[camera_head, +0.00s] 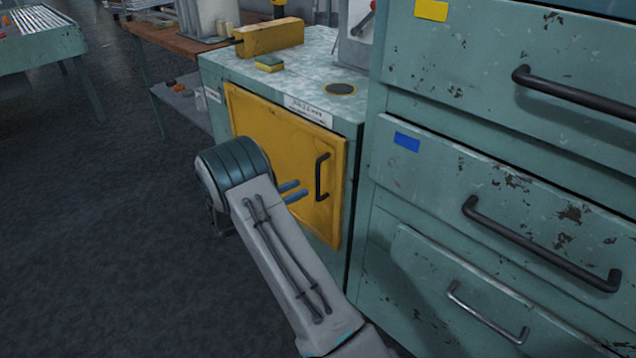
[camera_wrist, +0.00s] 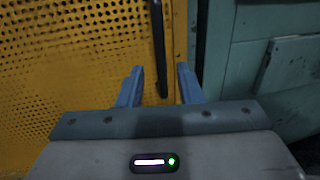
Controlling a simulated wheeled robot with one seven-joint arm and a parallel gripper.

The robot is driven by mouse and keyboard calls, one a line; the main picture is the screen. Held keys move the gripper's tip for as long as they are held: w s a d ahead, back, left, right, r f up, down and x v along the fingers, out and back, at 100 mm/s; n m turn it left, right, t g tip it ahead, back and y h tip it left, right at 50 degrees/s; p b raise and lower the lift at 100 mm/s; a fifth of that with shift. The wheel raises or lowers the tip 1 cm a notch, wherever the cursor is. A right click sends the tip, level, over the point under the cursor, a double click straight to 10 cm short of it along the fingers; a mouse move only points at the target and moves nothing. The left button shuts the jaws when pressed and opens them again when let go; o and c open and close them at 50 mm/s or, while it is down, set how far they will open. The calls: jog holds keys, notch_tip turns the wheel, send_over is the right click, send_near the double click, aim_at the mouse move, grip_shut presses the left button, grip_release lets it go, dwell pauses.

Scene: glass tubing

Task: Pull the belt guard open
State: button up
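The belt guard is a yellow door (camera_head: 275,150) on the front of a teal cabinet. It looks closed, flush with the cabinet front. In the wrist view its yellow panel (camera_wrist: 75,60) has a dotted pattern of holes. A vertical black handle (camera_head: 321,177) is near its right edge, and it also shows in the wrist view (camera_wrist: 159,50). My gripper (camera_head: 293,192) is open in front of the door, with two blue fingers. In the wrist view the handle's lower end appears between the fingertips (camera_wrist: 160,75). I cannot tell whether the fingers touch it.
The cabinet top (camera_head: 310,75) carries a yellow block (camera_head: 270,37) and a sponge (camera_head: 269,64). A wooden table (camera_head: 170,38) is behind. The dark floor (camera_head: 80,220) at left is clear.

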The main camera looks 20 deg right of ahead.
send_over(318, 199)
jog(key=shift+w+d+b, duration=0.15)
jog(key=shift+w+b, duration=0.25)
grip_shut()
